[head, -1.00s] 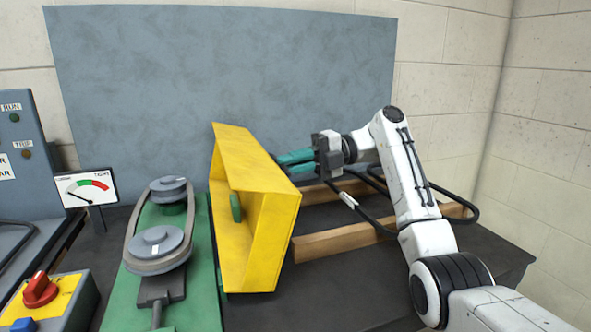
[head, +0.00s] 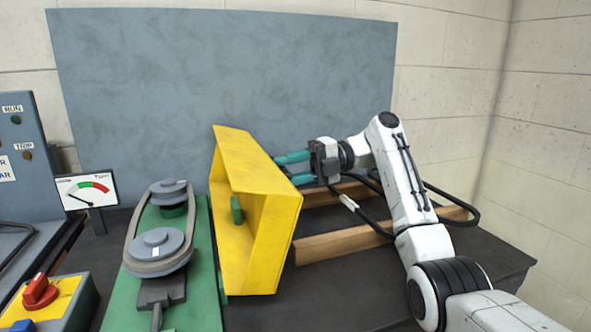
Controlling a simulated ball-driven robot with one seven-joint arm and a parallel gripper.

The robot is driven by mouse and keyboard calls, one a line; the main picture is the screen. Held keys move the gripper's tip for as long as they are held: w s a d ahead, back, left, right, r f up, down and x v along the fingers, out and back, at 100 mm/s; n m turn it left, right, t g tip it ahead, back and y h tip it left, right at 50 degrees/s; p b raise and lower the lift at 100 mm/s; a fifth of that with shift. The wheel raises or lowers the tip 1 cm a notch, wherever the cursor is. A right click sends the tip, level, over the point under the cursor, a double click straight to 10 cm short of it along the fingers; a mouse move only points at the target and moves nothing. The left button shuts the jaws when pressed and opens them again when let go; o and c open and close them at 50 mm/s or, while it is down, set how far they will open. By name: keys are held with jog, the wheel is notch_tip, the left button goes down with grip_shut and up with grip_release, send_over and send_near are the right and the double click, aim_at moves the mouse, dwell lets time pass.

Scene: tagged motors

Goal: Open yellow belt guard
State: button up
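The yellow belt guard (head: 271,238) stands swung open to the right of the green machine base (head: 203,290), tilted on its side with its hollow facing left. A small green part (head: 236,209) shows inside the hollow. The belt (head: 133,236) and its two grey pulleys (head: 160,247) are uncovered. My gripper (head: 292,168) is to the right of the guard, behind its upper right edge. Its teal fingers are spread apart with nothing visible between them. The guard partly hides the fingertips, so contact cannot be told.
A control box with a red knob (head: 38,292) is at front left. A gauge (head: 87,190) stands behind it.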

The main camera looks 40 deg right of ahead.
jog(key=p+v, duration=0.1)
jog(key=v, duration=0.9)
jog(key=shift+d, duration=0.25)
